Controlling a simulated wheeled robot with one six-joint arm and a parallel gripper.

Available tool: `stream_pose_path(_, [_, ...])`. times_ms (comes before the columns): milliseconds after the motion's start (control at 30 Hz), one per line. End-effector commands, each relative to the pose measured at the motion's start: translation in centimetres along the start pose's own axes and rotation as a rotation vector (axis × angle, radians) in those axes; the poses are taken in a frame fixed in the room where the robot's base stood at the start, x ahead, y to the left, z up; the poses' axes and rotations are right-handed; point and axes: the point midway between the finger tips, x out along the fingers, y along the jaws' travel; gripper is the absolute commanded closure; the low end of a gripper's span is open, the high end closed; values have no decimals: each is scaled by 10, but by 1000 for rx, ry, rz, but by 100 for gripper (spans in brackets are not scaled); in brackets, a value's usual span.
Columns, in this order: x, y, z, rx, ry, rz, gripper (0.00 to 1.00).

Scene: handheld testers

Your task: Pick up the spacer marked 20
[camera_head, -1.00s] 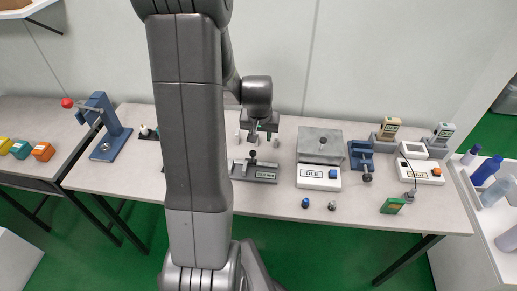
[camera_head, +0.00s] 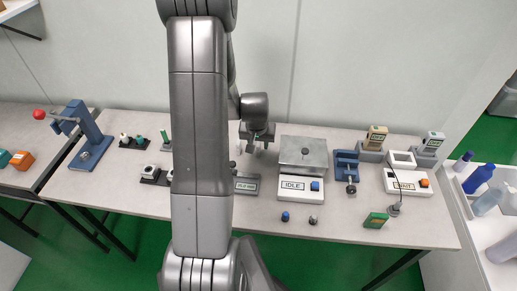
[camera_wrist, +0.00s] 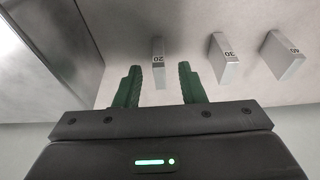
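The spacer marked 20 (camera_wrist: 159,66) is a pale upright block with a black number on its top, seen in the wrist view. My gripper (camera_wrist: 158,84) is open, with its two green fingers to either side of this spacer in the picture. The spacer appears between the fingers, and I see no contact. In the head view my gripper (camera_head: 257,140) hangs over the back of the table, left of the scale, and the spacer cannot be made out there.
Spacers marked 30 (camera_wrist: 224,62) and 40 (camera_wrist: 283,56) stand to the right. A grey metal surface (camera_wrist: 40,50) lies to the left in the wrist view. The scale reading IDLE (camera_head: 303,157) and a blue vise (camera_head: 346,163) stand right of my gripper.

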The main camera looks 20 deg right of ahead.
Motion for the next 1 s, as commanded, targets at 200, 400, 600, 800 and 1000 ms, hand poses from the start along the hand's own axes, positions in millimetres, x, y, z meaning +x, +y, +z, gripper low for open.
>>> stream_pose_path(200, [0,0,0,0,0,0,100])
stream_pose_path(400, [0,0,0,0,0,0,100])
stream_pose_path(600, [-5,0,-2,0,1,0,100])
stream_pose_path(800, [-32,0,-10,1,5,0,100])
stream_pose_path(1000, [-67,0,-20,0,6,-1,100])
